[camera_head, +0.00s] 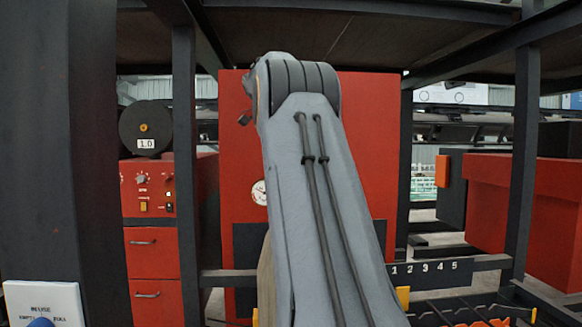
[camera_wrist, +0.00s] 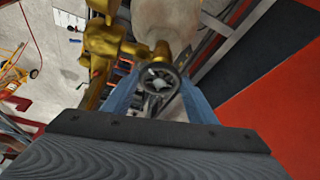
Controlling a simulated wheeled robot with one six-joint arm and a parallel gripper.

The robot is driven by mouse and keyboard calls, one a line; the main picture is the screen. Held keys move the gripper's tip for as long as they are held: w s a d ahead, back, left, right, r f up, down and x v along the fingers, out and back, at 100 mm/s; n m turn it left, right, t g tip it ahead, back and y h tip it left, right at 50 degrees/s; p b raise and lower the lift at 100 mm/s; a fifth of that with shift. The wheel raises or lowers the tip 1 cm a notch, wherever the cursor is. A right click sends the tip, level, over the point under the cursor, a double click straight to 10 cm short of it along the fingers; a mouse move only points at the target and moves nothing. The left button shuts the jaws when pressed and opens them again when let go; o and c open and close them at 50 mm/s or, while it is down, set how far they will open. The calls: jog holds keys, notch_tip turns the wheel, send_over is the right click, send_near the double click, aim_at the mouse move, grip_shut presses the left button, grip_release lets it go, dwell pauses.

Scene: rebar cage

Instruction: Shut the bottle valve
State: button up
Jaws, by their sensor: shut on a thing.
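The bottle valve is a brass body (camera_wrist: 104,45) with a small dark handwheel (camera_wrist: 158,80) on its side, seen in the wrist view. A pale rounded surface, apparently the bottle (camera_wrist: 165,22), lies behind it. My gripper (camera_wrist: 158,88) has its two blue fingers on either side of the handwheel and is shut on it. The fingertips are partly hidden behind the wheel. In the head view my arm fills the middle and hides the gripper and valve. A tan strip at the arm's left edge may be part of the bottle.
A red cabinet (camera_head: 375,130) with a gauge stands behind my arm. Dark posts (camera_head: 184,130) and beams frame the space. A red drawer unit (camera_head: 150,245) is at left, a numbered rail (camera_head: 440,267) at right, and a white sign (camera_head: 42,302) at lower left.

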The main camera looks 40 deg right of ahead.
jog(key=shift+w+d+m+g+y, duration=0.1)
jog(key=shift+m+g+y, duration=0.2)
jog(key=shift+m, duration=0.8)
jog(key=shift+w+m+g+y, duration=0.1)
jog(key=shift+m+g, duration=0.3)
jog(key=shift+m, duration=0.7)
jog(key=shift+r, duration=0.1)
jog(key=o, duration=1.1)
jog(key=shift+c, duration=0.2)
